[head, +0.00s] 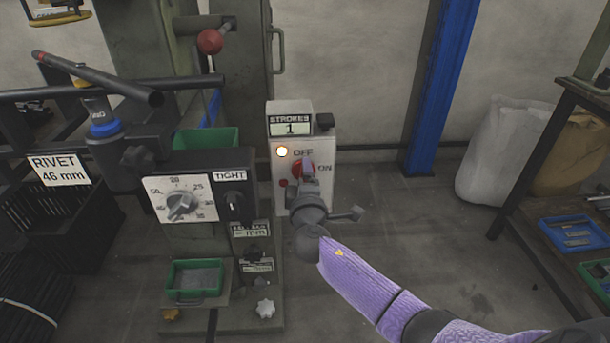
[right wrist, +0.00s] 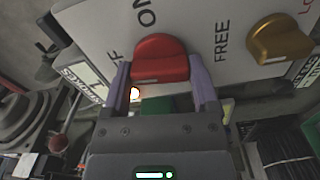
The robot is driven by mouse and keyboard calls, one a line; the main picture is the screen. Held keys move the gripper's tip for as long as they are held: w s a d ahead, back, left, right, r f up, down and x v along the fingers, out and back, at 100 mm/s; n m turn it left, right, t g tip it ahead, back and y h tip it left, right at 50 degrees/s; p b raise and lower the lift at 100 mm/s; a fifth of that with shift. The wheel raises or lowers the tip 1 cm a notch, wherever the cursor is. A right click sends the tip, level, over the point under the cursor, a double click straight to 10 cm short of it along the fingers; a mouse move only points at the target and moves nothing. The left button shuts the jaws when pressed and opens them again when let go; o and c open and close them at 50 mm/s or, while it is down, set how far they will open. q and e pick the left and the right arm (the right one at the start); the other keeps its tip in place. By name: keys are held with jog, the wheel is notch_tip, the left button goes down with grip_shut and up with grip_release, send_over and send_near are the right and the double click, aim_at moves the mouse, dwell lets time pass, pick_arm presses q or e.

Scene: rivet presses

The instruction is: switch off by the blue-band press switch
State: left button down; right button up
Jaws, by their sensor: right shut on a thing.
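A press with a blue band (head: 104,129) on its dark cylinder stands at left. Its pale control box (head: 291,135) has a STROKES display reading 1, OFF and ON labels and a lit lamp (head: 281,152). The red switch knob (head: 299,170) is mostly hidden behind my right gripper (head: 307,177) in the head view. In the right wrist view the red knob (right wrist: 160,57) sits between the two purple fingers of my right gripper (right wrist: 160,78), which is shut on it. Which label the knob points to I cannot tell. My left gripper is not in view.
A dial panel (head: 190,198) marked TIGHT is left of the control box. A yellow knob (right wrist: 272,40) near FREE shows in the right wrist view. A green tray (head: 195,280) is below.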

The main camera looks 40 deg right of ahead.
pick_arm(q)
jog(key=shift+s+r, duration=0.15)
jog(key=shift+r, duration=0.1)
pick_arm(e)
jog(key=shift+n, duration=0.7)
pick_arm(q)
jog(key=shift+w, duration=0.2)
pick_arm(e)
jog(key=shift+n, duration=0.3)
jog(key=o, duration=1.1)
pick_arm(q)
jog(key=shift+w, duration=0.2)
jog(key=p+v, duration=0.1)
jog(key=p, duration=0.1)
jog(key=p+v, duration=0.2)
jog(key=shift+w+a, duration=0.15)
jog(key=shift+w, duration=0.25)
pick_arm(e)
jog(key=v, duration=1)
jog(key=shift+w+f, duration=0.1)
